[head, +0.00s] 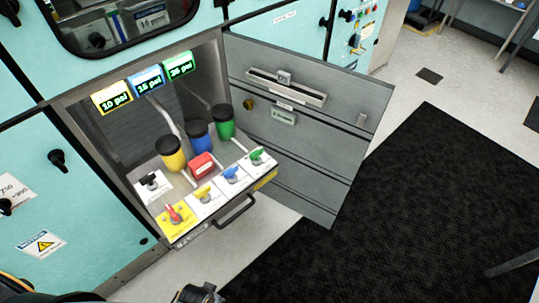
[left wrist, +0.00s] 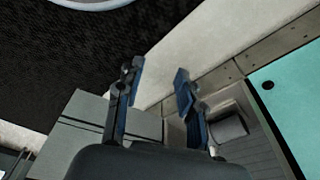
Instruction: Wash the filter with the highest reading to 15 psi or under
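A pulled-out drawer (head: 183,238) holds a yellow filter (head: 172,160), a blue filter (head: 200,141) and a green filter (head: 225,127), all black-capped. Displays above read 10 psi on yellow (head: 113,99), about 15 psi on blue (head: 149,84) and about 25 psi on green (head: 180,67); the small digits are hard to read. In front are black (head: 149,181), red (head: 174,214), yellow (head: 203,194), blue (head: 232,174) and green (head: 257,157) handles and a red block (head: 201,167). My left gripper (left wrist: 158,75) is open and empty, apart from the handles.
A grey cabinet door (head: 292,150) stands open right of the drawer. The drawer has a dark pull handle (head: 236,211). Teal panels (head: 75,205) border the opening.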

